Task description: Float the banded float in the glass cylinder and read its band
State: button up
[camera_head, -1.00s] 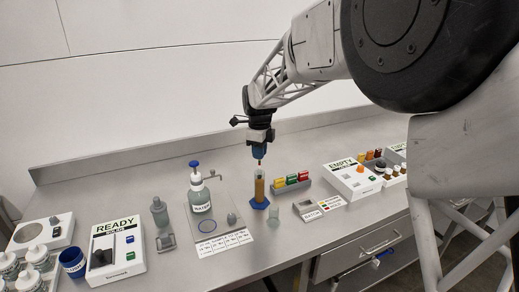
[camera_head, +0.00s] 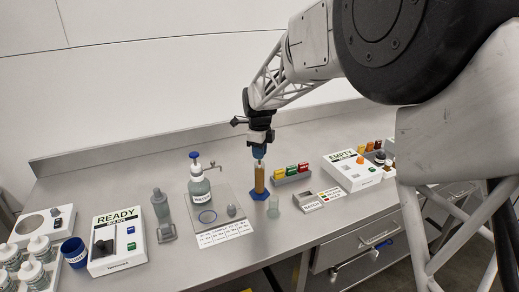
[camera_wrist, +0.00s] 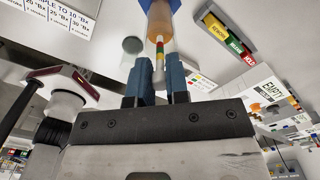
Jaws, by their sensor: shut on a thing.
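The glass cylinder (camera_head: 259,180) stands upright on its blue foot (camera_head: 259,193) and holds amber liquid. My gripper (camera_head: 259,154) is directly above its mouth, pointing down. In the wrist view my gripper (camera_wrist: 158,86) has its two blue fingers closed around the thin stem of the banded float (camera_wrist: 159,55). The float shows red, yellow, green and pale bands, and lines up with the cylinder (camera_wrist: 159,22). Its lower part appears to be at or inside the cylinder mouth; the exact depth is hard to tell.
A rack of coloured blocks (camera_head: 291,175) stands close behind right. The EMPTY box (camera_head: 352,172) and READY box (camera_head: 117,242) are farther out.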

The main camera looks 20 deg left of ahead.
jog(key=shift+f, duration=1.6)
jog(key=shift+f, duration=0.2)
